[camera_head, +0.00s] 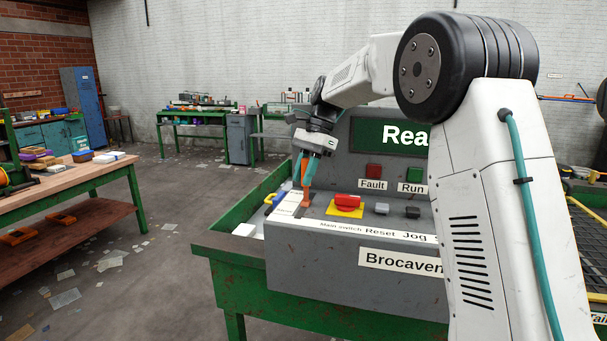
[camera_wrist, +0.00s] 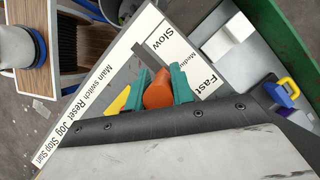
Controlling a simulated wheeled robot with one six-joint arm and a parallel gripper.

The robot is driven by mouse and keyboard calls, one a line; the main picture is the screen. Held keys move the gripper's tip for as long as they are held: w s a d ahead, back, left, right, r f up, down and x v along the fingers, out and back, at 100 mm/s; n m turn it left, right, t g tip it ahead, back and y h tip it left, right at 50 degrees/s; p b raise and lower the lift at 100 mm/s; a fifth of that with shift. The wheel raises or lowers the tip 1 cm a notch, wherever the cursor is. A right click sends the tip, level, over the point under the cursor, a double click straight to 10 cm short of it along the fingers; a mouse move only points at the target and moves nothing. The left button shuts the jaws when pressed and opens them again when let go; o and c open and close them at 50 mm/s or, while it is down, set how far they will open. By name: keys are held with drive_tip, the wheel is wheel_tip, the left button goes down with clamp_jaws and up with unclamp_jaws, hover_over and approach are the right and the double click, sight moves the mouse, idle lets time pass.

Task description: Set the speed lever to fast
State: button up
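The speed lever has an orange knob (camera_wrist: 158,92) on the left part of the grey control console (camera_head: 340,270). My gripper (camera_head: 307,172) reaches down onto it. In the wrist view, my gripper's teal fingers (camera_wrist: 158,88) lie against both sides of the knob. The label plate (camera_wrist: 190,58) reads Slow, Medium and Fast along a dark slot, with Slow at the upper end and Fast nearest my gripper. My gripper hides the slot's lower part, so I cannot tell the lever's exact setting.
A red main switch on a yellow plate (camera_head: 345,206) sits right of the lever, with small grey and dark buttons (camera_head: 381,208) beyond. Red Fault and green Run lamps and a display stand behind. A padlock-like blue and yellow item (camera_wrist: 282,92) lies beside the console.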

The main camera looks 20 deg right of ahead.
sight(309, 156)
drive_tip(key=o, duration=0.4)
drive_tip(key=shift+v, duration=3.9)
drive_tip(key=shift+c, duration=0.3)
